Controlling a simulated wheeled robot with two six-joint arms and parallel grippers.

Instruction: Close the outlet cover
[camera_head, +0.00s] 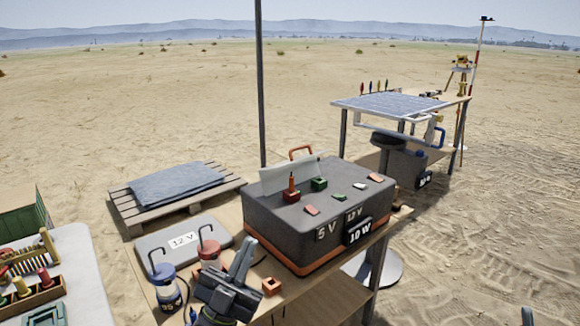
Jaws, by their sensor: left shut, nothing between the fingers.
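A dark grey power box (285,225) with an orange lower band stands on the wooden table. A pale, thin panel (288,174), which looks like the outlet cover, stands raised and tilted along the back left of the box top. A red plug-like piece (291,192) and a green block (319,184) sit on the top in front of it. My left gripper (245,255) is shut and empty, in front of the box's left part and apart from the cover.
A grey case marked 12 V (182,241) lies left of the box. Two hooked jars, one blue-lidded (167,290) and one red-lidded (209,252), stand beside my left gripper. An orange block (271,286) lies right of it. A solar panel (388,105) stands behind right.

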